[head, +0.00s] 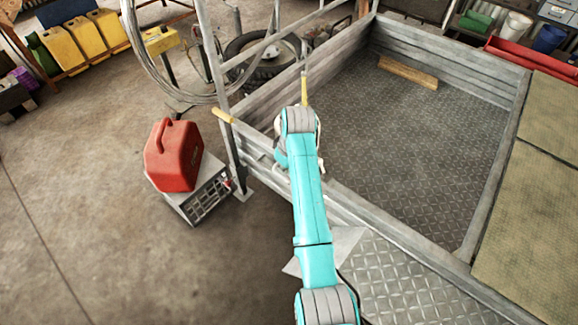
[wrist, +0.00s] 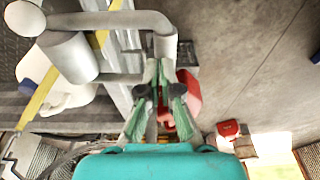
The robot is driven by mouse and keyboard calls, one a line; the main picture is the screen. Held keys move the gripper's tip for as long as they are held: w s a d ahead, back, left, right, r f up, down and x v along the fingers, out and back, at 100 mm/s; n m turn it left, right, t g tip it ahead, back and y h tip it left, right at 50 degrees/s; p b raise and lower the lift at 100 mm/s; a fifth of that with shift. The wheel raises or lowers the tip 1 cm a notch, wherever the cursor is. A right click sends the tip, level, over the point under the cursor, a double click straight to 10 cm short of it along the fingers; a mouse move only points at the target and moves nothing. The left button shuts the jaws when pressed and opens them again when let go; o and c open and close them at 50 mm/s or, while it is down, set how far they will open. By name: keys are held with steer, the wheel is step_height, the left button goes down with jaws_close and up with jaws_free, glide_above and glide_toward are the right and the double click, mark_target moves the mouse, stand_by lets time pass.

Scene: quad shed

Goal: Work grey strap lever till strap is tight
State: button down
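The grey strap lever (wrist: 110,20) is a bent tube loop in the upper left of the wrist view, beside a thick grey drum (wrist: 68,57). My gripper (wrist: 159,72) has its green-padded fingers drawn together at the tips, apparently on the crossbar at the loop's right end. In the head view my gripper is hidden behind my turquoise arm, at the trailer's near left corner. A yellow strap (wrist: 42,95) shows left of the lever; a short yellow piece (head: 304,88) stands above the wrist in the head view. I cannot tell the strap's tension.
A red jerry can (head: 173,157) stands on a grey crate (head: 205,198) left of the trailer. The trailer's side rail (head: 375,220) and upright post lie close to my arm. A wooden block (head: 408,73) lies on the bare tray floor. Concrete at left is clear.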

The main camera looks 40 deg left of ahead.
steer(key=shift+f, duration=2.1)
steer(key=shift+r, duration=4.4)
stand_by(2.0)
